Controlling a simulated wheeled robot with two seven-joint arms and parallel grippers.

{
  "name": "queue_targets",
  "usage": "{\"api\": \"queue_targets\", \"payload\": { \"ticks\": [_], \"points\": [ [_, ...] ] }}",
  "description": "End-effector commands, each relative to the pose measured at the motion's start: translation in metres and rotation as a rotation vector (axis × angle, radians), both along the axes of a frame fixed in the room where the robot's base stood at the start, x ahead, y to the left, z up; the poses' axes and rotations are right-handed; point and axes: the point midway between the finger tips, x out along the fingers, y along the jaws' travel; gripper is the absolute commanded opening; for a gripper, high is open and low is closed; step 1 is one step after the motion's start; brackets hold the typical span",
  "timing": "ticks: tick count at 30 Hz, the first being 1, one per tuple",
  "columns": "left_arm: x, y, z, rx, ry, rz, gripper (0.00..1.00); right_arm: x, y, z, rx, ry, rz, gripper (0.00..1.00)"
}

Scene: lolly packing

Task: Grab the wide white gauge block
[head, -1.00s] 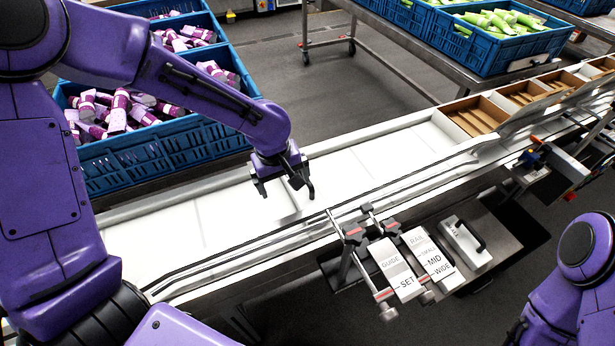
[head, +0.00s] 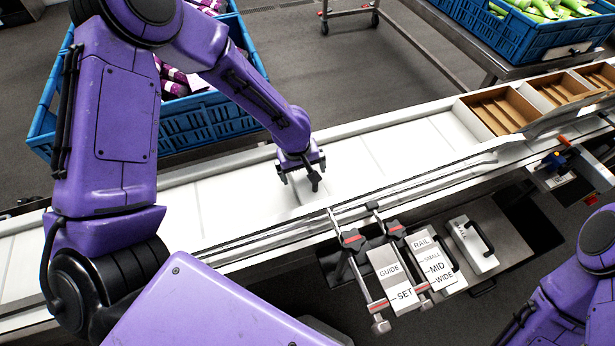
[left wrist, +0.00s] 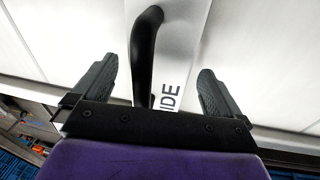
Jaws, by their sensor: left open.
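The wide white gauge block (left wrist: 182,60) shows in the left wrist view, with the letters "IDE" readable and a black handle (left wrist: 146,50) on top. My left gripper (left wrist: 155,72) is open. The handle shows between its two fingers, nearer the left one; I cannot tell how deep it sits between them. In the head view my left gripper (head: 302,178) points down over the white conveyor, and the block beneath it is mostly hidden and hard to tell from the belt. My right arm (head: 575,285) shows at the lower right, its gripper out of frame.
The conveyor (head: 385,150) runs to brown cartons (head: 500,110) at the right. Guide clamps with white "GUIDE SET" (head: 390,280) and "RAIL" (head: 432,262) plates stand at its near side, beside another handled white block (head: 472,248). Blue crates (head: 205,120) stand behind.

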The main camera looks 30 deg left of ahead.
Motion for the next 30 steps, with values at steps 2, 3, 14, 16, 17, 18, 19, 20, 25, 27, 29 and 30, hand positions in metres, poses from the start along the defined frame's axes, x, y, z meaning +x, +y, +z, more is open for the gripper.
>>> {"api": "queue_targets", "payload": {
  "ticks": [2, 3, 14, 16, 17, 18, 19, 20, 25, 27, 29, 30],
  "points": [
    [0.0009, -0.0009, -0.0033, 0.000, -0.001, -0.002, 1.00, -0.0002, -0.0001, 0.0003, 0.000, 0.000, 0.000, 0.43],
    [0.0010, -0.0008, -0.0035, -0.001, -0.002, -0.001, 1.00, -0.0002, -0.0001, 0.0002, 0.000, 0.000, 0.000, 0.43],
    [0.0003, 0.0000, -0.0047, 0.000, -0.001, 0.001, 1.00, -0.0004, -0.0001, -0.0009, 0.000, 0.001, 0.000, 0.43],
    [0.0005, -0.0001, -0.0058, 0.001, -0.001, 0.000, 1.00, -0.0003, -0.0002, -0.0014, 0.000, 0.001, 0.000, 0.43],
    [0.0005, -0.0001, -0.0063, 0.001, -0.001, -0.001, 1.00, -0.0003, -0.0001, -0.0016, -0.001, 0.000, 0.000, 0.43],
    [0.0006, -0.0001, -0.0069, 0.001, -0.001, -0.001, 1.00, -0.0003, -0.0001, -0.0018, -0.001, 0.000, 0.000, 0.43],
    [0.0006, -0.0001, -0.0073, 0.001, -0.001, -0.001, 1.00, -0.0003, -0.0001, -0.0020, -0.001, 0.000, 0.000, 0.43],
    [0.0007, -0.0001, -0.0077, 0.001, -0.001, 0.000, 1.00, -0.0003, -0.0001, -0.0021, -0.001, 0.000, 0.000, 0.43],
    [0.0005, 0.0002, -0.0080, 0.000, -0.001, 0.001, 1.00, -0.0003, -0.0001, -0.0021, -0.001, 0.000, 0.000, 0.43],
    [0.0004, 0.0003, -0.0079, 0.000, -0.001, 0.001, 1.00, -0.0003, -0.0001, -0.0020, -0.001, 0.000, 0.000, 0.43],
    [0.0004, 0.0003, -0.0079, 0.000, -0.001, 0.001, 0.94, -0.0004, -0.0001, -0.0020, -0.001, 0.000, 0.000, 0.43],
    [0.0004, 0.0003, -0.0079, 0.000, -0.001, 0.001, 0.80, -0.0003, -0.0001, -0.0020, -0.001, 0.000, 0.000, 0.43]
  ]
}}
